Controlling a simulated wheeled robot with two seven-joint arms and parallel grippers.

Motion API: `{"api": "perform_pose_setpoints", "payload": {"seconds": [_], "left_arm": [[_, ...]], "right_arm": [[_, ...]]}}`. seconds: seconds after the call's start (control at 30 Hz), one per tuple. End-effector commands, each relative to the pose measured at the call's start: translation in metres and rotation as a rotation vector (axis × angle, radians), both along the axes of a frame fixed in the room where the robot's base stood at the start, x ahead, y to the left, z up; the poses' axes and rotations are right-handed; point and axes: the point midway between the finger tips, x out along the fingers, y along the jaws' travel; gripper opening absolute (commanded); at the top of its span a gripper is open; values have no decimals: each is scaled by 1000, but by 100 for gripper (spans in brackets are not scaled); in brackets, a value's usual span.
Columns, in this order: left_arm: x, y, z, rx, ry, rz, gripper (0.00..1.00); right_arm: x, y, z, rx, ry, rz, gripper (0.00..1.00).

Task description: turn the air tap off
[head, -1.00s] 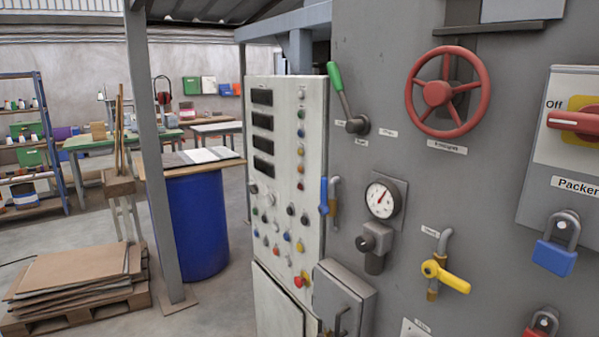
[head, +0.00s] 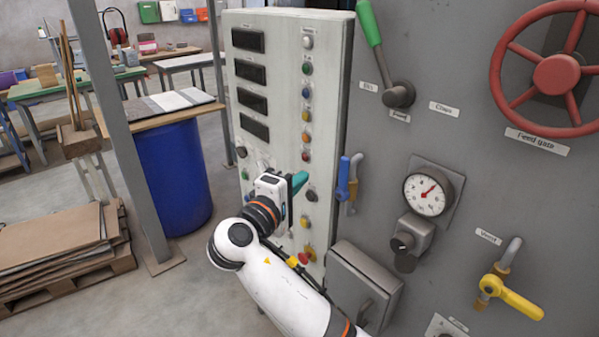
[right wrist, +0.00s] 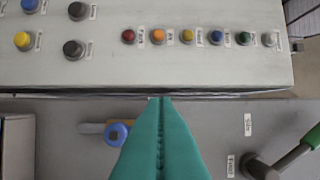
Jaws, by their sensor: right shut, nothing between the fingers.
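Two small taps are on the grey machine face. One has a blue handle (head: 343,178), upright, beside its bent pipe (head: 355,172), close to the control panel's right edge. The other has a yellow handle (head: 513,298) slanting down to the right. I cannot read a label that says which is the air tap. My right gripper (head: 300,181), with teal fingers, is shut and empty in front of the panel, left of the blue handle and apart from it. In the right wrist view the shut fingers (right wrist: 160,105) point past the blue handle (right wrist: 117,133). My left gripper is not in view.
The control panel (head: 290,60) with buttons stands behind my right gripper. A grey box (head: 363,285) juts out below the blue tap. A pressure gauge (head: 428,193), a green-handled lever (head: 369,22) and a red handwheel (head: 556,75) are on the machine face.

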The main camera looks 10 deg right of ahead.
Motion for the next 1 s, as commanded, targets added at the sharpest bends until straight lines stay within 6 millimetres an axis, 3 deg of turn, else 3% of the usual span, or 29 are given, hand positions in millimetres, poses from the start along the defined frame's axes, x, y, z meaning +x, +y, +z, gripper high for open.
{"api": "perform_pose_setpoints", "payload": {"seconds": [0.2,0.4,0.63,1.0], "left_arm": [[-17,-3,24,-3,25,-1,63],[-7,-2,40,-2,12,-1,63],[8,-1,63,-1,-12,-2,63],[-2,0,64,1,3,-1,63]], "right_arm": [[37,-29,6,-4,1,-3,0],[65,-51,4,-2,3,-2,0],[37,-66,3,0,2,1,0],[29,-70,-1,1,2,2,0]]}}
